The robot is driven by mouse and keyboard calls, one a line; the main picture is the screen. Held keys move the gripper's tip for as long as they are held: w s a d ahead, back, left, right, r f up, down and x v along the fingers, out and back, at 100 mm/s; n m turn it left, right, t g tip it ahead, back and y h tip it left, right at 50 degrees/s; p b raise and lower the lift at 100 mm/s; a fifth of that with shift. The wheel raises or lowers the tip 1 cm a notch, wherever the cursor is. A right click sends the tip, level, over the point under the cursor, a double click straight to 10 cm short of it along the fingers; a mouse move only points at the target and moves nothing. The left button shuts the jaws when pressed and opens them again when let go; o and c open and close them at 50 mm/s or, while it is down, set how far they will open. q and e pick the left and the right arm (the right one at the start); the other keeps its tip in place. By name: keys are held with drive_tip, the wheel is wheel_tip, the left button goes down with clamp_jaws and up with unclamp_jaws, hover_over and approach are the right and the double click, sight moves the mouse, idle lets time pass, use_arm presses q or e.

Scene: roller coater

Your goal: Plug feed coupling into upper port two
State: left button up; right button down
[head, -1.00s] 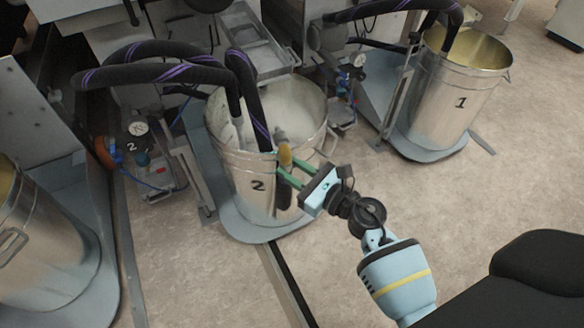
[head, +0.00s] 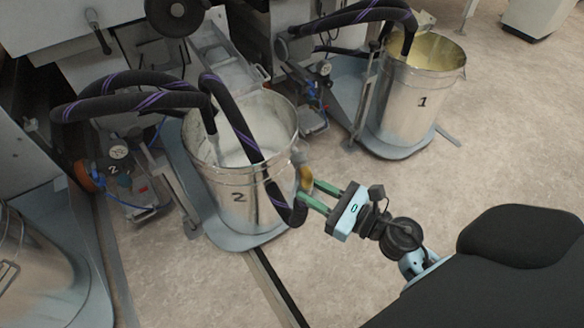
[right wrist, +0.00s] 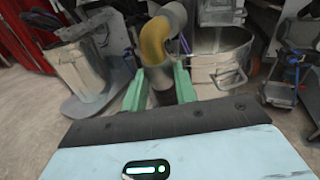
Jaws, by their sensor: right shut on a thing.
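The feed coupling (head: 304,177) is a brass-coloured elbow with a grey end, on a black hose (head: 238,122) with purple stripes. My right gripper (head: 309,191) is shut on it, just right of drum 2, with the hose hanging in a loop below. In the right wrist view the elbow (right wrist: 154,42) stands between the green fingers (right wrist: 159,88), its grey end bent up to the right. Upper port two cannot be made out in either view. My left gripper is not in view.
Drum 2 (head: 239,205) stands open on a grey base, with pale material inside and a second hose (head: 130,98) entering it. Drum 1 (head: 415,110) stands at the upper right. A gauge unit (head: 118,158) marked 2 is left of drum 2.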

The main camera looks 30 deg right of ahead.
drive_tip(key=shift+v, duration=1.2)
drive_tip(key=s+a+r+n+g+y, duration=0.1)
drive_tip(key=s+r+n+g+y, duration=0.2)
drive_tip(key=r, duration=0.7)
drive_tip(key=s+a+r+n+g+y, duration=0.2)
drive_tip(key=s+r+y, duration=0.2)
drive_tip(key=r, duration=0.6)
drive_tip(key=shift+s+a+r+n+g, duration=0.2)
drive_tip(key=shift+s+r+n+g, duration=0.2)
drive_tip(key=shift+s, duration=0.1)
